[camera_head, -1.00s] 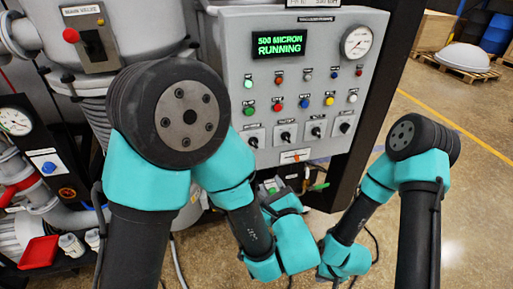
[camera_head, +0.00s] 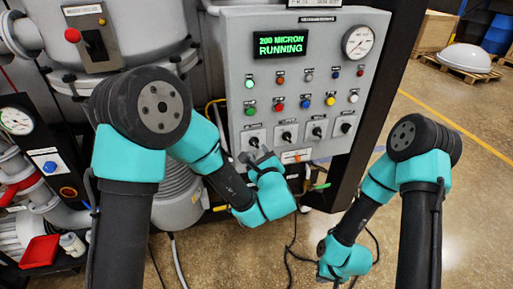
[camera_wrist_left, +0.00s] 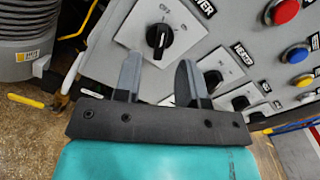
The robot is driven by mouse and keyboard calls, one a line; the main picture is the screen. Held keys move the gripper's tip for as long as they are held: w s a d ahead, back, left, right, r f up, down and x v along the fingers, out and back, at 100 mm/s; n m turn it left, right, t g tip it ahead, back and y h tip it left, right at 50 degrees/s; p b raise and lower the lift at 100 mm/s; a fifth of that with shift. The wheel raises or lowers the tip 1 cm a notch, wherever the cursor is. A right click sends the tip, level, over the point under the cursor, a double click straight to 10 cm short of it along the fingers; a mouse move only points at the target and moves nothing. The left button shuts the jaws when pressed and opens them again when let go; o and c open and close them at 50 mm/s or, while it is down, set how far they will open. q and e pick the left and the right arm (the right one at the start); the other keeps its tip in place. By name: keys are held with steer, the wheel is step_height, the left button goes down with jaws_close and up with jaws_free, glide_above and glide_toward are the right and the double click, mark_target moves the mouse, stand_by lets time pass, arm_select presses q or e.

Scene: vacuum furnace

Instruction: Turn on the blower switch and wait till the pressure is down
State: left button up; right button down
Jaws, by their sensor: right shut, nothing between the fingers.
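The grey control panel (camera_head: 298,110) has a row of black rotary switches on white plates. The leftmost switch (camera_head: 254,141) also shows close up in the left wrist view (camera_wrist_left: 162,38), with its knob tilted. I cannot read which label is the blower. The display (camera_head: 279,44) reads 200 MICRON RUNNING in green. My left gripper (camera_head: 256,158) is just in front of and below the leftmost switch. Its fingers (camera_wrist_left: 158,78) are apart with nothing between them. My right gripper (camera_head: 327,279) hangs low right of the panel; little of its dark fingers shows.
A round gauge (camera_head: 357,42) sits at the panel's upper right. Coloured buttons (camera_head: 305,102) lie between display and switches. Pumps and pipes crowd the left, with a red container (camera_head: 40,251). The floor on the right is clear; a pallet (camera_head: 464,68) stands farther back.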

mark_target(256, 145)
arm_select(q)
steer(key=shift+x, duration=1.85)
steer(key=shift+c, duration=0.4)
jaws_close()
